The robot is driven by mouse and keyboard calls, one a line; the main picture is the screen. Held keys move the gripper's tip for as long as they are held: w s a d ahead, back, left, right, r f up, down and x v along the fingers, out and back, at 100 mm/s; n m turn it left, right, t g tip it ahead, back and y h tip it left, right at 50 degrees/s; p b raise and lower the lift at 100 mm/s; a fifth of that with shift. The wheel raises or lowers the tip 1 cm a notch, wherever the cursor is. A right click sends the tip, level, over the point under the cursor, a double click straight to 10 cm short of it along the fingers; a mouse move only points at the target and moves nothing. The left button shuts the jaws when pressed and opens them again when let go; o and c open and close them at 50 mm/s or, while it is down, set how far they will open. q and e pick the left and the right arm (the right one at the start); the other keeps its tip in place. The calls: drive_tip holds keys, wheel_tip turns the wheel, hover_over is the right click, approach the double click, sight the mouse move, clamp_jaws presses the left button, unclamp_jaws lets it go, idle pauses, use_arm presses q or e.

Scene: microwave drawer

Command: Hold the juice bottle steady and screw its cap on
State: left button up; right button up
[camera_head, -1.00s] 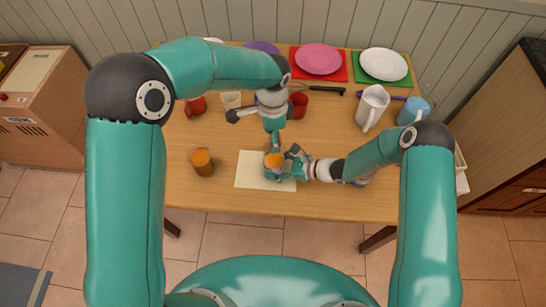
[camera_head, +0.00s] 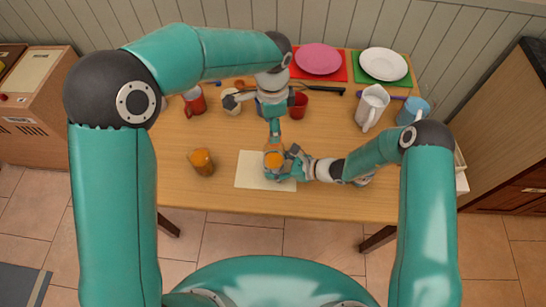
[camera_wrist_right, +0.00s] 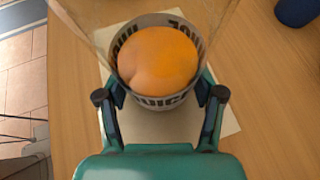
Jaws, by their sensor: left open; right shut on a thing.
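The juice bottle (camera_head: 274,160) stands upright over the pale mat, with a rounded orange shape seen from above. In the right wrist view the bottle (camera_wrist_right: 160,102) has clear walls and a lettered band around the orange shape. My right gripper (camera_head: 292,163) is shut on its side from the right; its fingers flank the band in the wrist view (camera_wrist_right: 160,95). My left gripper (camera_head: 273,142) is open and points down just behind and above the bottle; I cannot tell if it touches. I cannot make out a separate cap.
The pale mat (camera_head: 250,178) lies under the bottle. An orange-filled vessel (camera_head: 202,163) stands to its left. Red cups (camera_head: 194,103), a white pitcher (camera_head: 372,104) and a blue mug (camera_head: 413,111) stand farther back. Plates (camera_head: 318,59) lie at the wall. The front right table is clear.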

drive_tip(key=o, duration=1.8)
drive_tip(key=shift+c, duration=0.2)
drive_tip(key=v, duration=1.2)
drive_tip(key=shift+f, duration=0.15)
